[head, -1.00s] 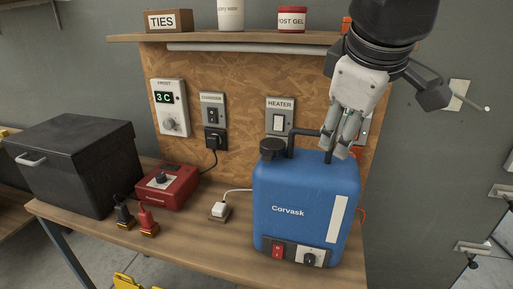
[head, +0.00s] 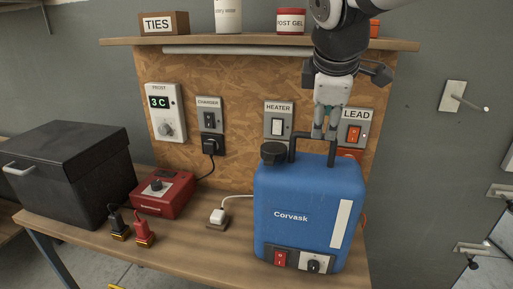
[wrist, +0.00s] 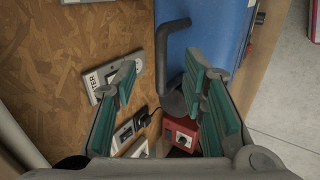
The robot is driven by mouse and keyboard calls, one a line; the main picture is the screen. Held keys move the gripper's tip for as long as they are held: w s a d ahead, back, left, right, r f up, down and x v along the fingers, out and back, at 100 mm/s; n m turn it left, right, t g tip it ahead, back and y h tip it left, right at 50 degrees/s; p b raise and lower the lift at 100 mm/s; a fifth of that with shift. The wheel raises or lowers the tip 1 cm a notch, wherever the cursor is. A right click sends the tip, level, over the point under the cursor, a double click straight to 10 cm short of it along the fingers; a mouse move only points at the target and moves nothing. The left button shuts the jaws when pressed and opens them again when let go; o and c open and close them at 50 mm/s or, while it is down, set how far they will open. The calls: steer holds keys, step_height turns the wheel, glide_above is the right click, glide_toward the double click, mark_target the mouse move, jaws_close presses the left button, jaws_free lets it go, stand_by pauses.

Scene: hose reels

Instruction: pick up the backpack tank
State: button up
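The backpack tank (head: 308,200), a blue block labelled Corvask, stands upright on the bench. It has a black cap and a black bar handle (head: 316,140) on top. My gripper (head: 324,134) points down at the handle's top bar, its fingertips close to it in the head view. In the wrist view my gripper (wrist: 163,82) has its two green-padded fingers well apart. The handle (wrist: 188,65) shows in the space between them, with the tank's blue side (wrist: 205,25) behind. I cannot tell whether a finger touches the bar.
A board with the heater switch (head: 278,122) and lead switch (head: 355,128) stands close behind. A shelf (head: 255,42) with jars hangs above, near my arm. A white plug (head: 218,216), red box (head: 163,194) and black case (head: 72,170) are to the left.

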mark_target(323, 135)
steer(key=x, duration=0.5)
steer(key=shift+s+d+f, duration=0.1)
jaws_close()
